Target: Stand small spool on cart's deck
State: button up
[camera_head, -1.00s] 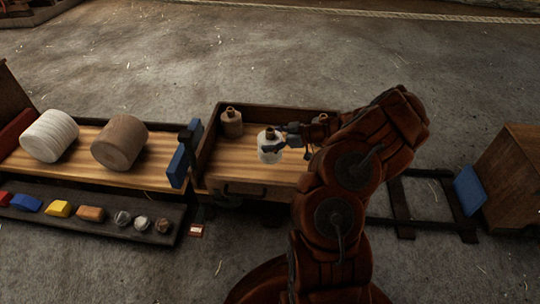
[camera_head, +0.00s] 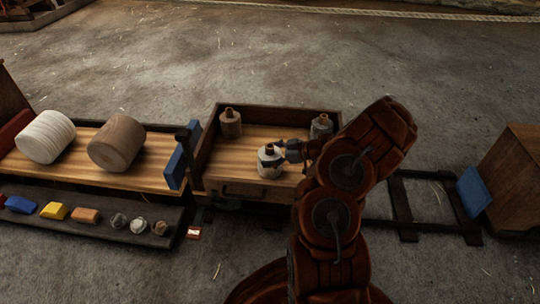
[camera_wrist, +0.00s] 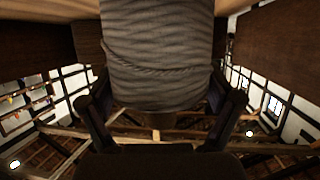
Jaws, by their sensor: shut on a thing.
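The small spool (camera_head: 270,164), pale with a dark neck on top, is upright at the front middle of the cart's deck (camera_head: 225,168). My gripper (camera_head: 279,152) reaches in from the right and is shut on it near its top. In the wrist view the spool's wound side (camera_wrist: 158,62) fills the upper middle, between the two fingers (camera_wrist: 160,112). Whether its base touches the deck cannot be told. The arm hides the deck's right front part.
Two other small spools, a brown one (camera_head: 230,123) and a grey one (camera_head: 321,126), stand at the deck's back corners. Low walls (camera_head: 272,115) edge the cart. A platform (camera_head: 68,172) with two large spools is at left. A wooden box (camera_head: 515,172) stands at right.

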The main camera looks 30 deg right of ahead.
jog(key=o, duration=1.1)
jog(key=shift+o, duration=0.2)
jog(key=shift+r, duration=0.1)
